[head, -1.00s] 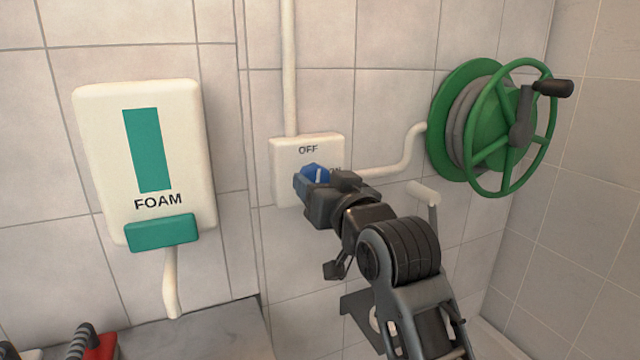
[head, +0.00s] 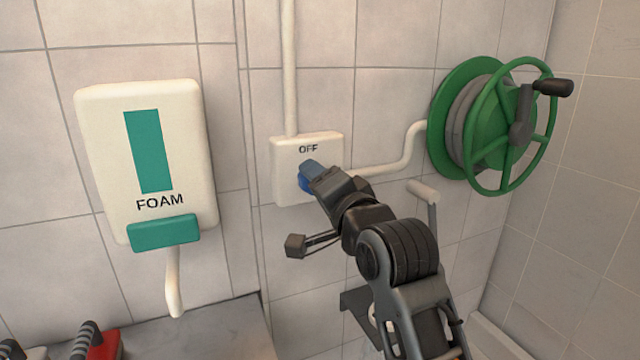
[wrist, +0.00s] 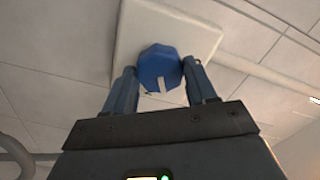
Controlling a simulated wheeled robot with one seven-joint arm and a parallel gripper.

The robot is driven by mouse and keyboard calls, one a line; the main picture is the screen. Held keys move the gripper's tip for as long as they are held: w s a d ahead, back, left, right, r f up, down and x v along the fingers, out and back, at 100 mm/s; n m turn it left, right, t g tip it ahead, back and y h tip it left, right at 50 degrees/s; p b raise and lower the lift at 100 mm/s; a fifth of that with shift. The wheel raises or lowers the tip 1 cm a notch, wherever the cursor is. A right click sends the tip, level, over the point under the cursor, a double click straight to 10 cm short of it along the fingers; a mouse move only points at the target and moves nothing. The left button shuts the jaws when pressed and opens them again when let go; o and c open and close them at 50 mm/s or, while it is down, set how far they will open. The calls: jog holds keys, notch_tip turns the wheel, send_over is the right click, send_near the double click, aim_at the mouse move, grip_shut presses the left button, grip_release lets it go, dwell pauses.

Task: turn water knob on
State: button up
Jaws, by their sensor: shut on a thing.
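The blue water knob (head: 305,183) sits on a white wall box (head: 287,160) marked OFF at its top. In the wrist view, the faceted knob (wrist: 160,67) lies between the two fingers of my gripper (wrist: 160,84), and a white pointer mark shows on its lower part. My gripper (head: 312,175) is shut on the knob and covers its right side in the head view. The ON label is hidden behind my gripper.
A FOAM dispenser (head: 150,160) hangs to the left. A green hose reel (head: 495,130) with a black crank handle is mounted at the right, joined to the box by a white pipe (head: 408,150). Red-and-grey items (head: 103,345) stand at lower left.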

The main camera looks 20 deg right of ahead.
jog(key=m, duration=0.5)
jog(key=shift+m, duration=0.3)
dwell(0.4)
jog(key=o, duration=1.1)
jog(key=shift+c, duration=0.2)
jog(key=s+b, duration=0.1)
jog(key=s, duration=0.6)
jog(key=shift+s+b, duration=0.4)
jog(key=shift+f, duration=0.1)
